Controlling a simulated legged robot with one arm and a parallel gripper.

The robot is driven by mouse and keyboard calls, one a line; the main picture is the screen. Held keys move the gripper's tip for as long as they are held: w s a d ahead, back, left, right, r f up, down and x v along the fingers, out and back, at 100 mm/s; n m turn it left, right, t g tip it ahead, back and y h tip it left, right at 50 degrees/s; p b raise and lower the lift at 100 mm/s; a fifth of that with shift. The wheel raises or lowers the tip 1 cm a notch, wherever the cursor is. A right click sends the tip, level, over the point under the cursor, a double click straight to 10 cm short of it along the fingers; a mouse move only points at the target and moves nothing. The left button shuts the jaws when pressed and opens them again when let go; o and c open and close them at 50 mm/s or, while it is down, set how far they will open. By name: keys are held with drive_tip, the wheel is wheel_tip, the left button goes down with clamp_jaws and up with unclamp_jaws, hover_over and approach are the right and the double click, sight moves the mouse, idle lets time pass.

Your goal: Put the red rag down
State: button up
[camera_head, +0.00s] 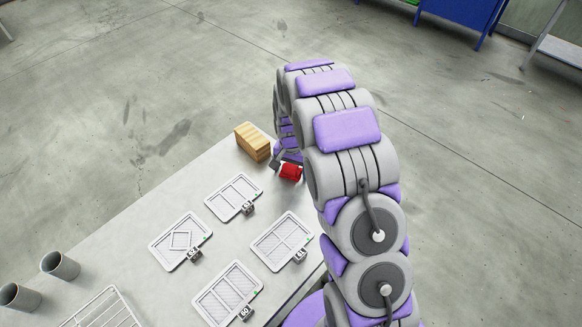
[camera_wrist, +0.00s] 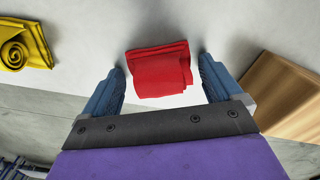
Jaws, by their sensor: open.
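The red rag (camera_wrist: 158,70) is folded and shows between the two fingers of my gripper (camera_wrist: 162,75) in the wrist view. A pale gap separates it from each finger, so the gripper is open and not closed on it. In the head view the red rag (camera_head: 290,172) is at the far end of the grey table (camera_head: 150,205), beside my gripper (camera_head: 284,160), which is partly hidden by my arm. The rag appears to lie on the table surface, though its underside is hidden.
A wooden block (camera_head: 252,141) stands close to the gripper and shows at right in the wrist view (camera_wrist: 280,95). A rolled yellow cloth (camera_wrist: 22,45) lies at left there. Several white trays (camera_head: 235,197), two grey cups (camera_head: 60,266) and a wire rack (camera_head: 103,310) occupy the table.

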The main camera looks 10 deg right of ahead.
sight(291, 165)
wheel_tip(291, 165, up, 12)
drive_tip(key=p, duration=0.3)
drive_tip(key=s+r+n, duration=0.2)
drive_tip(key=s+r, duration=0.7)
drive_tip(key=s, duration=0.2)
drive_tip(key=s+r+n+g, duration=0.1)
drive_tip(key=s+r+n, duration=0.1)
drive_tip(key=s, duration=1.2)
drive_tip(key=s+r+n, duration=0.2)
drive_tip(key=s+r, duration=0.1)
drive_tip(key=s, duration=1.1)
drive_tip(key=shift+s+a+r+n+g, duration=0.15)
drive_tip(key=shift+s+r+n+g, duration=0.05)
drive_tip(key=shift+n+g, duration=0.2)
drive_tip(key=shift+c, duration=0.2)
